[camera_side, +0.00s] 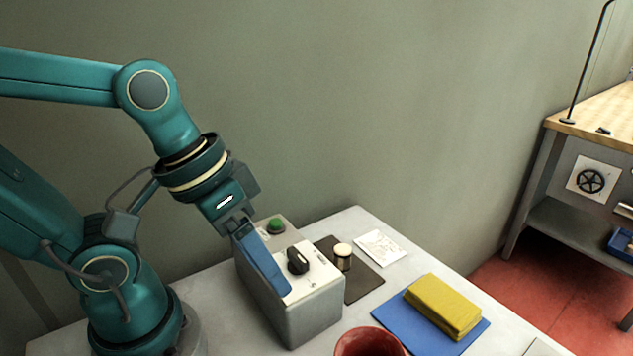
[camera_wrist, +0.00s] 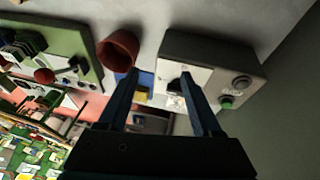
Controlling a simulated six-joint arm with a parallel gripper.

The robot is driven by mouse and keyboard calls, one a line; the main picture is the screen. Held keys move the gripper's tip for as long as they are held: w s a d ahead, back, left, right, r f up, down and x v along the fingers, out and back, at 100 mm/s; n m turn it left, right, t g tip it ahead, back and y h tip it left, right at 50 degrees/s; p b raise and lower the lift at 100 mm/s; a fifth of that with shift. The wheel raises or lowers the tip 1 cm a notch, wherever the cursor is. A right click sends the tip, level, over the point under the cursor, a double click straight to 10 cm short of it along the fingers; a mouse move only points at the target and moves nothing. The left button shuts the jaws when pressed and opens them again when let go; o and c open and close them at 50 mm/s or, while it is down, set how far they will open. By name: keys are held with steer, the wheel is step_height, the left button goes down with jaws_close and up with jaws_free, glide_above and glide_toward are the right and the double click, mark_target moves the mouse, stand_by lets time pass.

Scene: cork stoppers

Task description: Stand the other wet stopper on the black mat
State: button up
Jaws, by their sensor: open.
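One stopper (camera_side: 343,257) with a cream top and a darker band stands upright on the black mat (camera_side: 364,284) in the side view. No second stopper can be made out in either view. A red cup (camera_side: 370,343) stands at the front edge of the side view, and its inside is not clearly shown. It also shows in the wrist view (camera_wrist: 117,50). My gripper (camera_side: 280,288) is open, with its blue fingers pointing down at the grey control box. In the wrist view (camera_wrist: 159,72) nothing shows held between the fingers.
The grey control box (camera_side: 311,317) has a black knob (camera_side: 298,261) and a green button (camera_side: 276,225), and stands between my gripper and the mat. A white packet (camera_side: 380,247) lies beside the mat. A yellow block (camera_side: 443,306) lies on a blue cloth (camera_side: 424,333).

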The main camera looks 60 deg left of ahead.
steer(key=shift+o, duration=0.5)
steer(key=a, duration=0.1)
steer(key=a+t+y, duration=0.1)
steer(key=a+r+y, duration=0.1)
steer(key=shift+w+a+r+t, duration=0.1)
steer(key=shift+w+a+t, duration=0.3)
